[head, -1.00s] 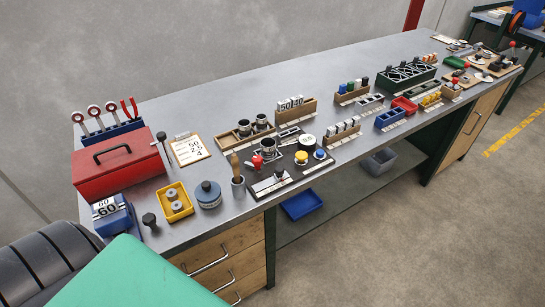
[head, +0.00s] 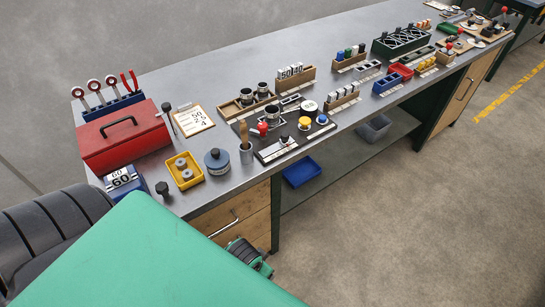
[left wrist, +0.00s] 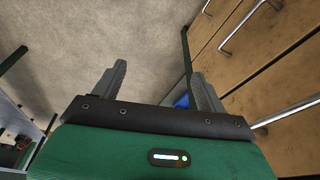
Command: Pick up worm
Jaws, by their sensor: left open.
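I cannot tell which small part on the bench (head: 160,82) is the worm. A yellow tray (head: 186,182) with small grey parts, a round blue-grey container (head: 217,161) and a dark knobbed part (head: 163,189) stand near the front left. My left gripper (left wrist: 158,70) is open and empty in the left wrist view. Its fingers stand wide apart over the floor, beside the wooden drawers (left wrist: 285,70). A green and black part of mine shows in front of the drawers in the head view; its jaws cannot be made out. My right gripper cannot be identified.
A red toolbox (head: 122,138) and a blue labelled block (head: 124,180) fill the left end. Wooden racks, a black button panel (head: 290,142) and a green crate (head: 402,42) line the bench. A blue bin (head: 301,172) sits below. The floor (head: 420,220) at right is clear.

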